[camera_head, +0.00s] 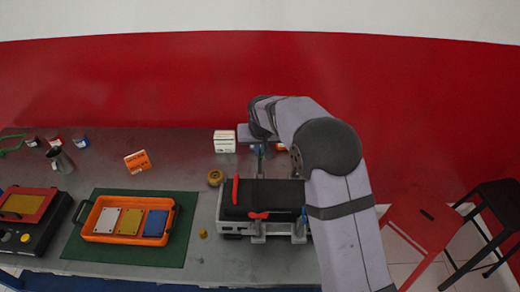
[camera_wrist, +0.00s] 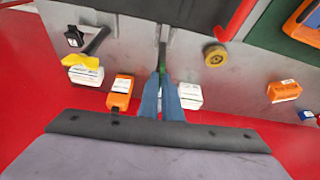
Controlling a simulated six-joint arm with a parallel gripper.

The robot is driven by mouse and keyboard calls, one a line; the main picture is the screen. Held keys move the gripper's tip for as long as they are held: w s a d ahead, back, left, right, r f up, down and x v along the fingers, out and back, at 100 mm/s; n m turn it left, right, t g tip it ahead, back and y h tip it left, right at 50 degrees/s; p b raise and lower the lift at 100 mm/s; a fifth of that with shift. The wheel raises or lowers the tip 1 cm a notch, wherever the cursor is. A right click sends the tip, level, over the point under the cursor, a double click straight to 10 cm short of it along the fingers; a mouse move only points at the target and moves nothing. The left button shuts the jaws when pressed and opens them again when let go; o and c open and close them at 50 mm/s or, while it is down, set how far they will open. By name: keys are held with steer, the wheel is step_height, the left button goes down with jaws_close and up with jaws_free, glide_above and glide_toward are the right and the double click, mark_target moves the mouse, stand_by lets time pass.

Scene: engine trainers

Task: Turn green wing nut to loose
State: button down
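The green wing nut (camera_wrist: 164,76) shows as a small green patch at the end of a thin dark rod in the wrist view. My gripper (camera_wrist: 161,76) has its two blue fingers close together, with their tips at the green patch. Only a narrow gap shows between the fingers, and whether they press on the nut is unclear. In the head view my gripper (camera_head: 258,150) is behind the black-topped unit (camera_head: 275,195), partly hidden by my arm. I cannot make out the green nut in that view.
A brass-coloured round part (camera_wrist: 215,55) lies near the unit. White boxes (camera_wrist: 190,96) and an orange box (camera_wrist: 120,92) stand close to my fingers. A yellow piece (camera_wrist: 83,62) is at left. An orange tray (camera_head: 97,218) sits on a green mat (camera_head: 175,245).

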steer(key=n, duration=0.1)
steer(key=n+y, duration=0.1)
steer(key=n, duration=0.1)
steer(key=shift+d+f+n+g+b, duration=0.2)
steer(key=shift+f+n+g+b, duration=0.1)
steer(key=shift+b, duration=0.1)
steer(key=n+y+b, duration=0.1)
steer(key=n, duration=0.1)
steer(key=n+g+y+b, duration=0.1)
steer(key=n, duration=0.2)
steer(key=shift+w+d+n+b, duration=0.1)
steer(key=shift+n+b, duration=0.2)
steer(key=shift+b, duration=0.1)
steer(key=n, duration=0.1)
steer(key=n+g, duration=0.1)
steer(key=n, duration=0.1)
steer(key=shift+w+r+n+y, duration=0.1)
steer(key=shift+r+n+y, duration=0.05)
steer(key=shift+n+y, duration=0.2)
steer(key=n+g+p, duration=0.1)
steer(key=n+p, duration=0.1)
steer(key=n, duration=0.1)
steer(key=shift+d+g, duration=0.1)
steer(key=shift+g, duration=0.3)
steer(key=shift+n+p, duration=0.35)
steer(key=c, duration=2)
jaws_free()
steer(key=shift+w, duration=0.15)
